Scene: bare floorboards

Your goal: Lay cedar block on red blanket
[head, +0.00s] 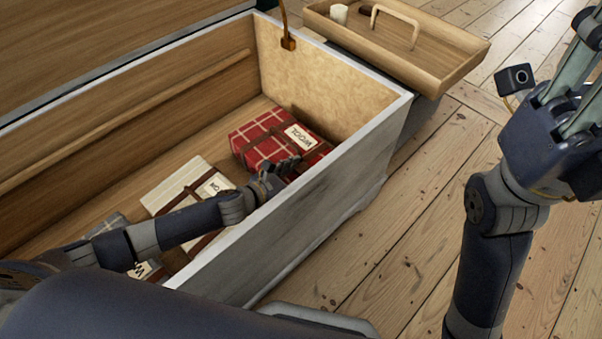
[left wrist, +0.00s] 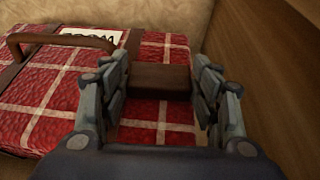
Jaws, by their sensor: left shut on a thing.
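The red plaid blanket (head: 262,133) lies folded in the chest, with a brown strap and a white label. It fills much of the left wrist view (left wrist: 60,100). My left gripper (head: 283,168) is over its near right part. In the left wrist view my left gripper (left wrist: 160,88) is shut on the cedar block (left wrist: 160,80), a dark brown bar between the fingers. I cannot tell whether the block touches the blanket. My right gripper (head: 572,100) is raised outside the chest at the right, partly cut off by the frame edge.
The chest's pale near wall (head: 300,225) runs beside my left arm. A cream blanket (head: 180,185) and a grey one (head: 108,226) lie further left in the chest. A wooden tray (head: 440,60) with a handle sits at the chest's right end. Floorboards at right are clear.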

